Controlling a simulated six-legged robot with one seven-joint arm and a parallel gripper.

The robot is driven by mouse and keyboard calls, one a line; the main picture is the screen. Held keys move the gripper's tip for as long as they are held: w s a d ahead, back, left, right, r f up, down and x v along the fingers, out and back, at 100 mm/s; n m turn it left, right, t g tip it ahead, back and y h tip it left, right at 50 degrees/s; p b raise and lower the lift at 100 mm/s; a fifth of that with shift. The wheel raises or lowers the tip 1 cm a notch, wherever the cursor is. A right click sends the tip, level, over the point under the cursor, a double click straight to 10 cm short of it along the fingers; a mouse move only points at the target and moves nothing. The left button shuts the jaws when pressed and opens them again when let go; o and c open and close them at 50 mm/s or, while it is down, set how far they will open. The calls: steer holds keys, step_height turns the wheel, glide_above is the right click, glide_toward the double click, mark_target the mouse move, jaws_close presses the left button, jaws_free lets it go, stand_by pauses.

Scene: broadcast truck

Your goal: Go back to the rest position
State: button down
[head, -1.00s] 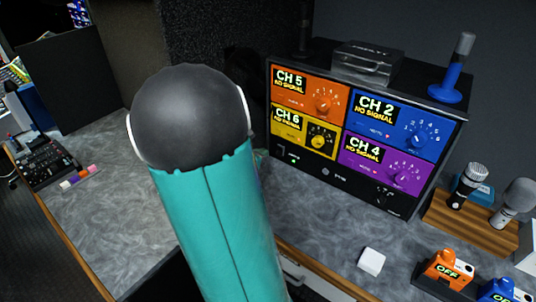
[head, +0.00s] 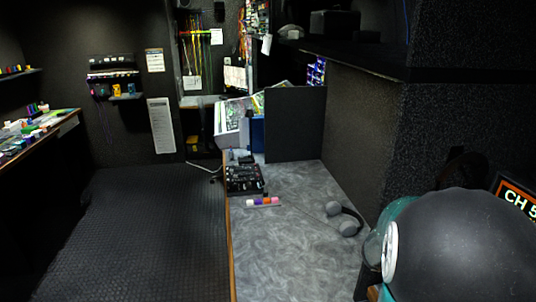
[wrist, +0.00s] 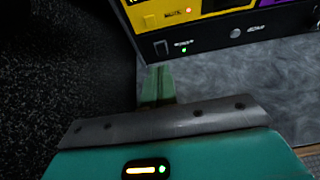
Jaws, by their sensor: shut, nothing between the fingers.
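My gripper (wrist: 158,84) shows in the wrist view as narrow green fingers held together, shut and empty. It is in front of the lower left of the channel monitor (wrist: 218,32), over the grey desk. I cannot tell whether it touches anything. In the head view my arm fills the lower right corner, and my gripper is hidden behind it. Only the orange CH 5 corner of the monitor (head: 515,194) shows there, at the right edge.
Grey headphones (head: 345,219) lie on the desk (head: 280,255) beside my arm. A mixer (head: 243,180) and a strip of coloured blocks (head: 262,202) sit farther back. A black partition (head: 295,124) stands behind. The dark floor (head: 140,235) to the left is clear.

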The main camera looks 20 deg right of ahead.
steer(key=a+r+m+t+y, duration=0.2)
steer(key=a+r+m+y, duration=0.1)
steer(key=a, duration=1)
steer(key=a+r+m+t+y, duration=0.2)
steer(key=a+m+y, duration=0.3)
steer(key=a, duration=0.9)
steer(key=a+r+m+t+y, duration=0.3)
steer(key=a+m, duration=0.5)
steer(key=a, duration=0.5)
steer(key=shift+a+r+t+y, duration=0.3)
steer(key=shift+t+y, duration=0.1)
steer(key=shift+y, duration=0.5)
steer(key=shift+d, duration=0.15)
